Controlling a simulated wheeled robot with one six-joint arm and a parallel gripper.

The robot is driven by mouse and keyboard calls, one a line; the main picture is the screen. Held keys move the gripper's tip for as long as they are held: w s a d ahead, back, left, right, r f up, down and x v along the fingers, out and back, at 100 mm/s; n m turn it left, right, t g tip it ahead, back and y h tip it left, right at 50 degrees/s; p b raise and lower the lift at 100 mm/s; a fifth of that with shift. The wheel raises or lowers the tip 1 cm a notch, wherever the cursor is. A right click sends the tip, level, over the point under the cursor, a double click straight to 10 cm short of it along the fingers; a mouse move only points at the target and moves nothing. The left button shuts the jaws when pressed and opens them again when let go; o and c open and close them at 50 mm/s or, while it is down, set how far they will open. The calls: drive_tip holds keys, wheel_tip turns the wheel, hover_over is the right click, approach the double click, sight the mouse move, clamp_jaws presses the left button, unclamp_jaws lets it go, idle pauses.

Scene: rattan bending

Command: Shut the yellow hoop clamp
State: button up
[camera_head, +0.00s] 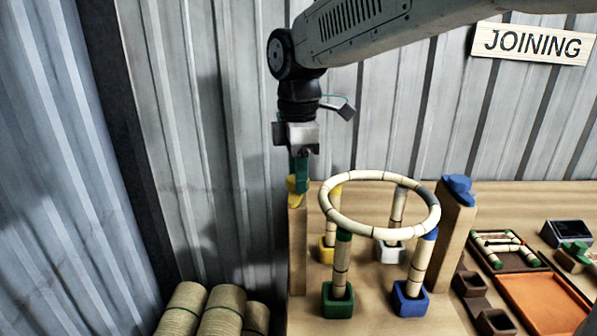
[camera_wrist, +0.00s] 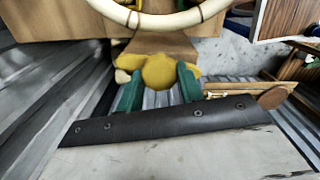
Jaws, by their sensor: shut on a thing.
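The yellow hoop clamp (camera_head: 293,189) sits on top of the wooden post at the left of the rattan hoop (camera_head: 380,233). My gripper (camera_head: 300,178) points down onto it from above, with green fingers. In the wrist view my gripper (camera_wrist: 158,84) is shut on the clamp's rounded yellow part (camera_wrist: 158,72), one finger on each side. The pale hoop (camera_wrist: 165,20) passes just beyond the clamp in that view. The fingers partly hide the clamp in the head view, and I cannot tell whether it is open or shut.
A blue clamp (camera_head: 458,187) tops the right post (camera_head: 456,235). Rattan legs stand in yellow, white, green (camera_head: 338,300) and blue (camera_head: 410,299) sockets under the hoop. Trays and an orange panel (camera_head: 545,303) lie at the right.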

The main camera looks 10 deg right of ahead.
drive_tip(key=m, duration=0.4)
drive_tip(key=shift+m, duration=0.3)
drive_tip(key=m, duration=0.3)
drive_tip(key=shift+m, duration=0.3)
drive_tip(key=m, duration=0.4)
drive_tip(key=shift+m, duration=1.8)
drive_tip(key=shift+r+m, duration=0.1)
drive_tip(key=shift+m, duration=0.2)
drive_tip(key=o, duration=1)
wheel_tip(320, 180, up, 8)
drive_tip(key=shift+f, duration=0.15)
